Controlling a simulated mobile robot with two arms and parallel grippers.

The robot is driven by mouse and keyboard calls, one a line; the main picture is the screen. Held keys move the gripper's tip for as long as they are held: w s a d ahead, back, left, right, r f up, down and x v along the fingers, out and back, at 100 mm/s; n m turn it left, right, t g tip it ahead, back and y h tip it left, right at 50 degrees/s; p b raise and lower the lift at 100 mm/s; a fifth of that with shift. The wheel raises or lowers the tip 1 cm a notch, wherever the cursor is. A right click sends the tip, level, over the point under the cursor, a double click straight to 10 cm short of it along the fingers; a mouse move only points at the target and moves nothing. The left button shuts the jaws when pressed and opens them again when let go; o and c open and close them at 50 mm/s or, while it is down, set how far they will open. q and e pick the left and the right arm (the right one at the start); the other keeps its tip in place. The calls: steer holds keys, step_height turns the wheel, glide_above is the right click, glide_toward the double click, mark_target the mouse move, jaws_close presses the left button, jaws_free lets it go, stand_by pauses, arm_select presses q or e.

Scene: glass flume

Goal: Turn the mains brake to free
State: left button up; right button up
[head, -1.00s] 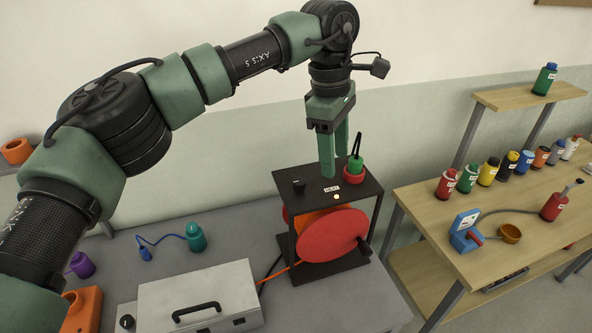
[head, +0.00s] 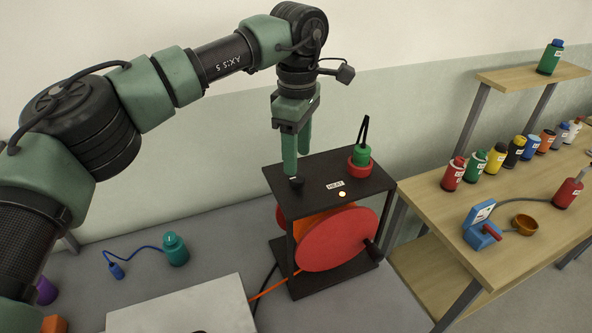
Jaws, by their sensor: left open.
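The black-framed stand (head: 345,178) holds a red cable reel (head: 335,240) with a dark crank at its right side. A small black knob (head: 296,182) with a pale mark sits on the stand's top plate at the left; it looks like the brake, but no brake label can be read. My left gripper (head: 297,168) points down, open, with its green fingers right at the knob and partly covering it. I cannot tell whether they touch it. My right gripper is not in view.
A HEAT label (head: 335,185), a small pale lamp (head: 342,194) and a green plug in a red socket (head: 361,157) share the plate. A pale case (head: 180,305) stands in front left. A teal object (head: 175,250) with a blue cord lies left. Bottles line the wooden bench (head: 440,200).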

mark_target(298, 177)
arm_select(q)
steer(key=f+p, duration=0.1)
steer(key=f, duration=0.3)
steer(key=shift+s+f, duration=0.2)
steer(key=shift+w+f, duration=0.1)
steer(key=shift+f, duration=0.25)
steer(key=c, duration=1)
jaws_close()
